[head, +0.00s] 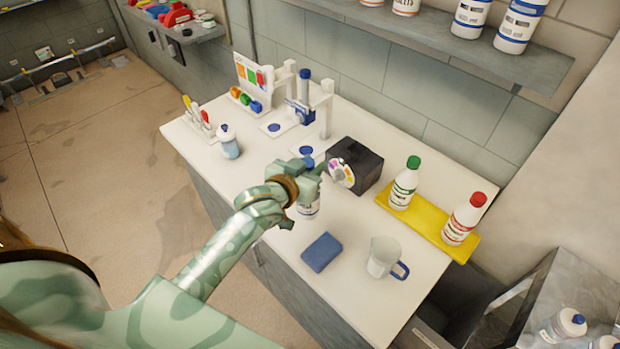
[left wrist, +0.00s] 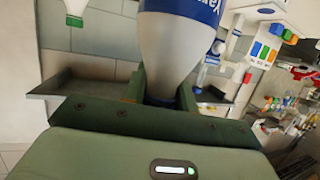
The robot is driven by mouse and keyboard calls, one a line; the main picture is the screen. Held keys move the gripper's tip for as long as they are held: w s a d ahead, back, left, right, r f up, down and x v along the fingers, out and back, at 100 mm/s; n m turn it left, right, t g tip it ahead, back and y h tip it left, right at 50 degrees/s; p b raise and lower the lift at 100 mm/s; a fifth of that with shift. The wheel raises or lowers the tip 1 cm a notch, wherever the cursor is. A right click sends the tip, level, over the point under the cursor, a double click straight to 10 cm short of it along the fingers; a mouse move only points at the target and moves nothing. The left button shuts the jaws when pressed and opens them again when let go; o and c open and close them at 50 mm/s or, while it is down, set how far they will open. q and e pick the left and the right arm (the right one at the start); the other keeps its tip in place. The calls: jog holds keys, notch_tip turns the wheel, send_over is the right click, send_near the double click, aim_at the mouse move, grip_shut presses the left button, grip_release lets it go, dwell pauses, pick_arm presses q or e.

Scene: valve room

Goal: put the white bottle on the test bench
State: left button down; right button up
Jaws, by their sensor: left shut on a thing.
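A white bottle with a blue label (head: 309,210) is in my left gripper (head: 302,178), over the white top of the bench (head: 350,235). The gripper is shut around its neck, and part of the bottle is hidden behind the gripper. In the left wrist view the bottle's body (left wrist: 175,45) shows large and upside down in the picture, its neck between the fingers (left wrist: 160,92). I cannot tell whether its base touches the bench top. My right gripper is not in view.
A black box with a dial (head: 365,162) stands behind the gripper. A blue sponge (head: 322,252) and a mug (head: 383,258) are at the front. A yellow tray (head: 425,228) holds green-capped and red-capped bottles. A small blue-capped bottle (head: 229,142) stands left.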

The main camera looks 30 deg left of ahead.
pick_arm(q)
notch_tip(320, 180, down, 7)
jog(key=w+a+b, duration=0.1)
jog(key=w, duration=0.1)
jog(key=shift+w+a+r, duration=0.15)
jog(key=shift+w+r, duration=0.05)
jog(key=shift+w, duration=0.1)
jog(key=c, duration=1.1)
grip_release()
jog(key=shift+f, duration=0.1)
